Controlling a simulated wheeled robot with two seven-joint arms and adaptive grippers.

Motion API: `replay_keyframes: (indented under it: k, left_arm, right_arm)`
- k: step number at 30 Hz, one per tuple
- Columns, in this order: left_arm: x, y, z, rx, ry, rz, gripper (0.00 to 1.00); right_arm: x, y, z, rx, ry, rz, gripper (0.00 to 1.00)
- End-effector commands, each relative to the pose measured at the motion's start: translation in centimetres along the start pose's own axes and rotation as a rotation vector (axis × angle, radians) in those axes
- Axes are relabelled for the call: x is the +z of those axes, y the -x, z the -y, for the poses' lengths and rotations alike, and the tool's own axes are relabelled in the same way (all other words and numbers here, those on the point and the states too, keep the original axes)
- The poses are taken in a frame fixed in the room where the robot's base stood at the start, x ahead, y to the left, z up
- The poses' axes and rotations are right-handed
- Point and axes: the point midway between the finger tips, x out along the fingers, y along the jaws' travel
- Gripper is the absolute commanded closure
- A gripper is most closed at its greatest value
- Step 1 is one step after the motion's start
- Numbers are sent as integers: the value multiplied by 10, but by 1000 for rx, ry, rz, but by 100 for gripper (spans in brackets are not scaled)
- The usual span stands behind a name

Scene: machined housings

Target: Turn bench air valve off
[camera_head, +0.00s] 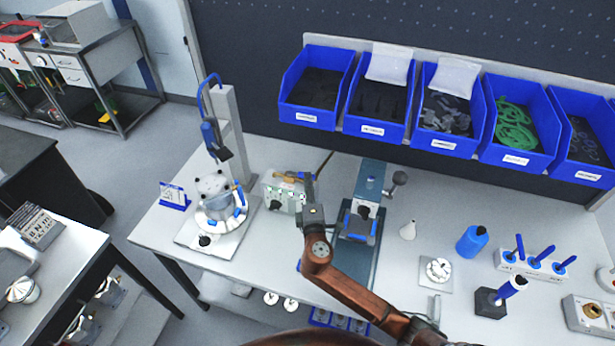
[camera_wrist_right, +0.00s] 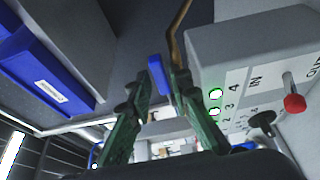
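The bench air valve shows as a brass fitting (camera_head: 293,177) behind the grey control box in the head view. In the right wrist view a blue lever (camera_wrist_right: 160,76) stands near a brass-coloured pipe (camera_wrist_right: 180,28). My right gripper (camera_head: 310,188) is at the box's right side. In the right wrist view its two green fingers (camera_wrist_right: 162,88) stand apart, one on each side of the blue lever. The lever lies between the fingertips; whether they touch it is unclear. In the head view my gripper hides part of the valve area. My left gripper is out of view.
The grey control box (camera_head: 272,190) with lit green buttons is close beside my right gripper; a red-knobbed toggle (camera_wrist_right: 294,103) projects from it. A press (camera_head: 362,210) stands right of the gripper, a housing fixture (camera_head: 220,222) left. Blue bins (camera_head: 375,128) hang behind.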

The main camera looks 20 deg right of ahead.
Motion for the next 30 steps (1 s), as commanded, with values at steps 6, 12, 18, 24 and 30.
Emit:
replay_keyframes:
  k: [6,12,18,24,30]
  left_arm:
    - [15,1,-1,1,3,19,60]
    - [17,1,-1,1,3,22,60]
    - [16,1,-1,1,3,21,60]
    - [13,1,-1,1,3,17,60]
    - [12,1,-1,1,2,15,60]
  right_arm:
    - [-1,-26,0,0,0,-1,81]
    - [-1,-31,0,-1,-1,-1,81]
    - [-1,-31,0,-1,-1,-1,84]
    - [-1,-31,1,-1,-1,-1,98]
    - [0,-31,1,-2,-1,-1,100]
